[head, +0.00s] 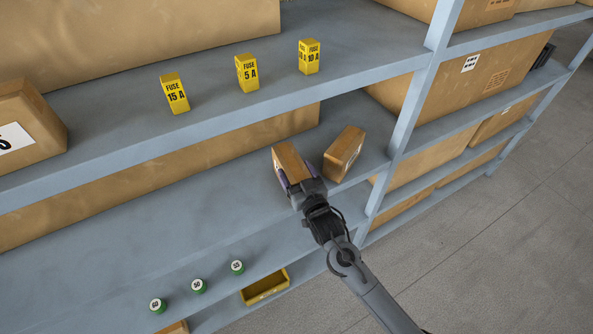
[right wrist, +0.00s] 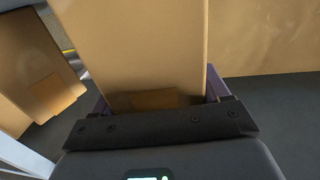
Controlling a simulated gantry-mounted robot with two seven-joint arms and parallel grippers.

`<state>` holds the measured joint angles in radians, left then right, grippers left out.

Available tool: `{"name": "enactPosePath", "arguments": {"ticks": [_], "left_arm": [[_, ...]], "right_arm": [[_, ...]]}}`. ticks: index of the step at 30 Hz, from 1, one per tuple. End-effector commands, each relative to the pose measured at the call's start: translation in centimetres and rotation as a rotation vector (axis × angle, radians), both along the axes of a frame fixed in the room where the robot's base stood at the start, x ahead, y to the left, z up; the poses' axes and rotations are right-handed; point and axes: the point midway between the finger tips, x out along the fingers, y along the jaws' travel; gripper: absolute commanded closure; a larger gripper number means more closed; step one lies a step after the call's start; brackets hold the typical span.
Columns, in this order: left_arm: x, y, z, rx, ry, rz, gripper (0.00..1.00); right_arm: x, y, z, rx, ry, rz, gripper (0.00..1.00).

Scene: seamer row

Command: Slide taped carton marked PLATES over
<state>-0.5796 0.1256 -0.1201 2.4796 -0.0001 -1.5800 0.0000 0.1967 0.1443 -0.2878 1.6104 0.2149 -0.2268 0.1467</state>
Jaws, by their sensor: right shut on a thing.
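A small brown carton (head: 291,162) stands on the middle shelf. My right gripper (head: 301,184) is shut on it, with a purple finger on each side. In the right wrist view the held carton (right wrist: 130,45) fills the space between the fingers, with a darker tape patch low on its near face. A second brown carton (head: 343,153) stands just right of it, turned at an angle; it also shows in the right wrist view (right wrist: 38,75) with a tape patch. Its side print is too small to read, and I see no PLATES marking. My left gripper is out of view.
Yellow fuse boxes (head: 247,73) stand on the shelf above. Green-sided round items (head: 199,286) and a yellow bin (head: 266,288) are lower down. A shelf post (head: 405,125) rises to the right of the cartons. The middle shelf is clear to the left, before a long carton (head: 170,165).

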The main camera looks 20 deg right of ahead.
Motion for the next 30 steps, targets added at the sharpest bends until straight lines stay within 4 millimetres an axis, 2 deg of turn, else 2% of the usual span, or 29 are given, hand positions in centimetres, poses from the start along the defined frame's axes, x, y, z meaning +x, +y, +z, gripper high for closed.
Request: {"name": "enactPosePath", "arguments": {"ticks": [14, 15, 18, 20, 30], "left_arm": [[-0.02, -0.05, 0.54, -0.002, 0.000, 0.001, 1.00], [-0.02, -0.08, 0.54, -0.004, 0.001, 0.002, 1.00], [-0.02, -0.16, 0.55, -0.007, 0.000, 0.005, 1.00], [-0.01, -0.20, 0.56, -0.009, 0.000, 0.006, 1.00], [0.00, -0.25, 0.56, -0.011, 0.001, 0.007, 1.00]], "right_arm": [[-0.56, 0.37, 0.04, 0.001, -0.001, 0.004, 0.75], [-0.56, 0.37, 0.03, 0.001, -0.001, 0.004, 0.22], [-0.55, 0.37, 0.03, 0.000, -0.001, 0.004, 0.07], [-0.55, 0.37, 0.03, 0.000, -0.001, 0.004, 0.00], [-1.11, 0.32, -0.04, 0.000, 0.000, 0.004, 0.00]]}}
